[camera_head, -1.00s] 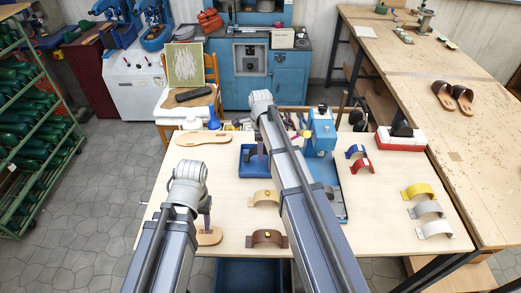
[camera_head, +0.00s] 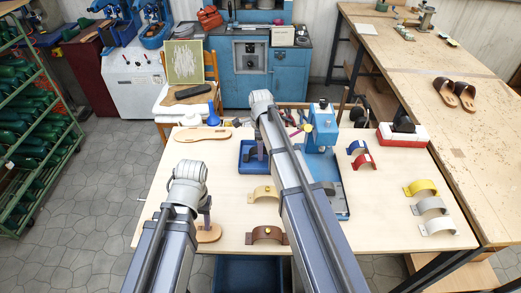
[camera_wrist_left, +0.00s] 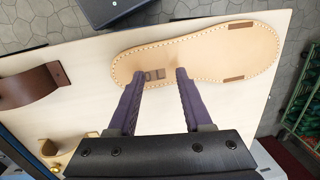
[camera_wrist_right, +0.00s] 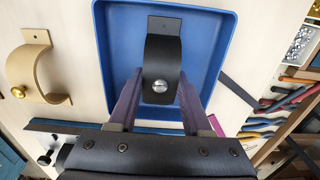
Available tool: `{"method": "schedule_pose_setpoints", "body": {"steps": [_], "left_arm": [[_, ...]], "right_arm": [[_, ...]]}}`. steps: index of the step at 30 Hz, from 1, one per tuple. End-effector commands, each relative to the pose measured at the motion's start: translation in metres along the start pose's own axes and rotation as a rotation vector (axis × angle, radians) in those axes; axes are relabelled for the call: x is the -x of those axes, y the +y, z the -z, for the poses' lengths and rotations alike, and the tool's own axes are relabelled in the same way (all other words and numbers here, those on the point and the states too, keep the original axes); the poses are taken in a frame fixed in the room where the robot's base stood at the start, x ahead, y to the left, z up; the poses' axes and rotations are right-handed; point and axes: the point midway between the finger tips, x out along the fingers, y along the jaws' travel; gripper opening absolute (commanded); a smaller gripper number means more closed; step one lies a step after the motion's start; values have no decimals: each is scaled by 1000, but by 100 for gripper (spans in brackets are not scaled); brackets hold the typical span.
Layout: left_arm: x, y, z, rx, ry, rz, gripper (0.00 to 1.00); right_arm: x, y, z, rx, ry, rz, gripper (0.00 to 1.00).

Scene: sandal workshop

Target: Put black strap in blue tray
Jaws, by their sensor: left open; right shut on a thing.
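The black strap (camera_wrist_right: 162,62) is curved, with a metal stud. It is between the fingers of my right gripper (camera_wrist_right: 157,90), which is shut on it. In the right wrist view it lies over the floor of the blue tray (camera_wrist_right: 112,45); I cannot tell whether it touches. In the head view the tray (camera_head: 247,168) is at the table's middle left, partly hidden by my right arm. My left gripper (camera_wrist_left: 158,75) is open and empty at a tan sandal sole (camera_wrist_left: 215,55) near the table's front left; this sole (camera_head: 209,234) also shows in the head view.
A yellow-tan strap (camera_head: 264,194) and a brown strap (camera_head: 266,234) stand in front of the tray. A blue press (camera_head: 321,128) is right of it. Another sole (camera_head: 202,134) lies behind left.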

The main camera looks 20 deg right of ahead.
Motion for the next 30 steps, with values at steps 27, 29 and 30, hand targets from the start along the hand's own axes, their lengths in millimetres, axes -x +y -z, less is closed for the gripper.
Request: {"method": "schedule_pose_setpoints", "body": {"steps": [27,29,30], "left_arm": [[-3,0,0,0,0,0,50],[-3,0,0,0,0,0,50],[-3,0,0,0,0,0,50]], "right_arm": [[-3,0,0,0,0,0,100],[-3,0,0,0,0,0,100],[-3,0,0,0,0,0,100]]}}
